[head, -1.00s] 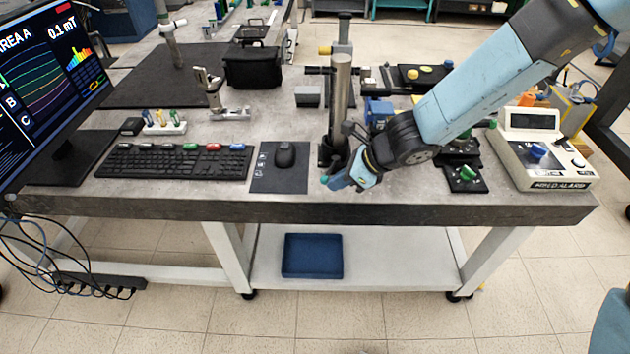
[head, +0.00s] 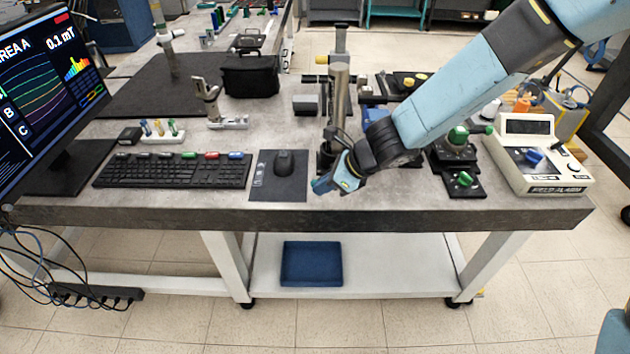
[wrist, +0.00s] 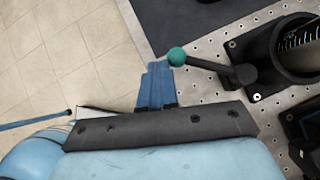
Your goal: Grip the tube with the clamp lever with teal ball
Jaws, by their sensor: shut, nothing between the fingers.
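The steel tube (head: 338,95) stands upright in a dark clamp base (head: 325,158) near the table's front edge. In the wrist view the black clamp (wrist: 258,70) surrounds a bore with a scale inside. Its lever (wrist: 212,66) sticks out to the left and ends in a teal ball (wrist: 176,56). My gripper (head: 322,186) is shut and empty in front of the clamp. In the wrist view my gripper's blue fingertips (wrist: 158,68) are just left of the teal ball, close to it; I cannot tell if they touch. In the head view I cannot make out the ball.
A mouse (head: 284,162) on its dark mat (head: 266,190) and a keyboard (head: 175,172) lie left of the clamp. Knob fixtures (head: 464,180) and a white meter box (head: 540,160) stand on the right. The table's front edge (head: 420,215) is close to my gripper.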

